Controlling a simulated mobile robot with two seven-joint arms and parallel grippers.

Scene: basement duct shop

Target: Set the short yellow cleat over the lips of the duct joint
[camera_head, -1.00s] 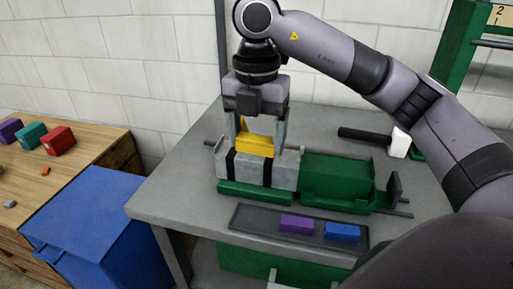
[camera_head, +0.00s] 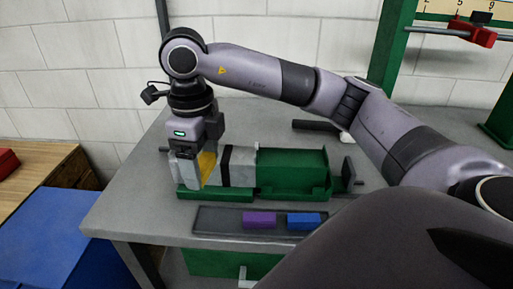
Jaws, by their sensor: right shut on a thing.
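The yellow cleat (camera_head: 207,163) shows as a narrow upright strip beside the fingers of my right gripper (camera_head: 190,172). My right gripper points down and is shut on it; the fingers hide part of the cleat. The light grey duct (camera_head: 242,168) with a black band lies in the green fixture (camera_head: 292,170) on the bench. The gripper and cleat are at the duct's left part and cover the joint there. I cannot tell whether the cleat touches the lips. My left gripper is not in view.
A dark tray (camera_head: 223,222) at the bench front holds a purple block (camera_head: 259,220) and a blue block (camera_head: 303,221). A hammer (camera_head: 317,125) lies behind the fixture. A blue cabinet (camera_head: 45,240) stands left of the grey bench (camera_head: 130,205), whose left end is clear.

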